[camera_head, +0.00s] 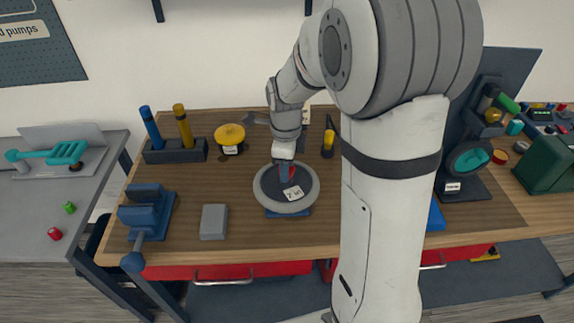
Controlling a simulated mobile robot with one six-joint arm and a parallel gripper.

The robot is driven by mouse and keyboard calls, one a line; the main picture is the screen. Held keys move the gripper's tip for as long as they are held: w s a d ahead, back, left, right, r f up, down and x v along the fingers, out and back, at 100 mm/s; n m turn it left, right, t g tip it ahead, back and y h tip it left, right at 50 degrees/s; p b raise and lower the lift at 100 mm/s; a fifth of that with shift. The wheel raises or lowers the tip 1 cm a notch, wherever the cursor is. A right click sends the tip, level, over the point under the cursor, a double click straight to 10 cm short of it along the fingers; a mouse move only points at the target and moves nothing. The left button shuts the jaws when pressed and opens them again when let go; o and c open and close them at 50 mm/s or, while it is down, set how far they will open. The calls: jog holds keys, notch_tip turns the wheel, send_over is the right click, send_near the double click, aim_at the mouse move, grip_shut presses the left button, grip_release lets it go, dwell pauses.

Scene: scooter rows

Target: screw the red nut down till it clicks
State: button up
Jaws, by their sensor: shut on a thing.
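A grey wheel (311,186) with a dark middle and a white label lies flat on a blue base on the wooden bench. My gripper (286,177) points down at the wheel's centre and is shut on the red nut (292,171). Only a small red edge of the nut shows beside the dark fingers. The fingers hide the rest, and I cannot see the thread or how far down the nut sits.
A blue vise (146,216) and a grey block (214,221) stand left of the wheel. A yellow knob (230,134) and a yellow-handled tool (328,138) are behind. Another red piece (55,233) and a green one (69,207) lie on the left table. My arm hides bench to the right.

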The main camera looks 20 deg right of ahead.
jog(key=o, duration=1)
jog(key=shift+o, duration=0.2)
notch_tip(320, 180, up, 8)
jog(key=shift+f+b, duration=0.1)
jog(key=shift+b, duration=0.2)
